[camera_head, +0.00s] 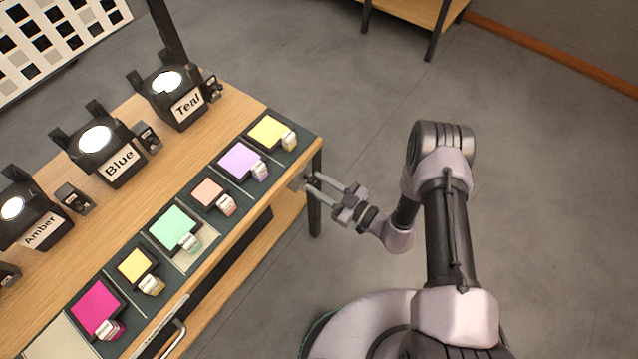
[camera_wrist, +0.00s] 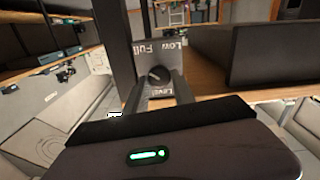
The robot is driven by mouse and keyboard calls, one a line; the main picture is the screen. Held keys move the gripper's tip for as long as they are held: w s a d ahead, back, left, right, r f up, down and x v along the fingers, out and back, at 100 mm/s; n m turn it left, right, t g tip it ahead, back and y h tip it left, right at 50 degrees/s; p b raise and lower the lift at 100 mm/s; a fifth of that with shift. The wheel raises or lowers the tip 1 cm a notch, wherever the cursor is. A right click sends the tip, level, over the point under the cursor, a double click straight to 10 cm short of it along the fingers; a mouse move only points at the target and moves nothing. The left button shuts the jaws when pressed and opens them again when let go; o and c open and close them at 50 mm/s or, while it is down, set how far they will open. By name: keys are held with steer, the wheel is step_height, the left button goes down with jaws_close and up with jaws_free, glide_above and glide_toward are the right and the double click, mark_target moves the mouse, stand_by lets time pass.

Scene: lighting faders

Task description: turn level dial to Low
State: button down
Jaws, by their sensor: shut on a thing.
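The level dial (camera_wrist: 159,76) is a small dark round knob on a grey plate (camera_wrist: 152,57) in the wrist view. The plate reads "Full" at upper left, "Low" at upper right and "Level" below. My gripper (camera_wrist: 161,82) has its two grey fingers closed on either side of the knob. In the head view my gripper (camera_head: 309,183) reaches the right end of the wooden table, where the plate is mostly hidden. The exact direction of the knob's pointer is too small to tell.
Lamps labelled Teal (camera_head: 176,97), Blue (camera_head: 100,149) and Amber (camera_head: 32,217) stand behind. A table leg (camera_head: 315,205) is close to my gripper. Floor to the right is clear.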

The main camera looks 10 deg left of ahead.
steer(key=n, duration=0.7)
steer(key=shift+s+f, duration=0.1)
steer(key=n, duration=0.6)
steer(key=shift+f, duration=0.1)
steer(key=n, duration=0.6)
steer(key=shift+f+n, duration=0.1)
steer(key=shift+n, duration=0.2)
steer(key=n+p, duration=0.1)
steer(key=n, duration=1.1)
steer(key=shift+n+p, duration=0.35)
steer(key=shift+n, duration=0.05)
steer(key=n+p, duration=0.1)
steer(key=n, duration=0.6)
steer(key=shift+w+p, duration=0.2)
steer(key=shift+p, duration=0.1)
steer(key=n+p, duration=0.4)
steer(key=n, duration=0.8)
steer(key=shift+d+n+p, duration=0.1)
steer(key=shift+n+p, duration=0.25)
steer(key=shift+n, duration=0.05)
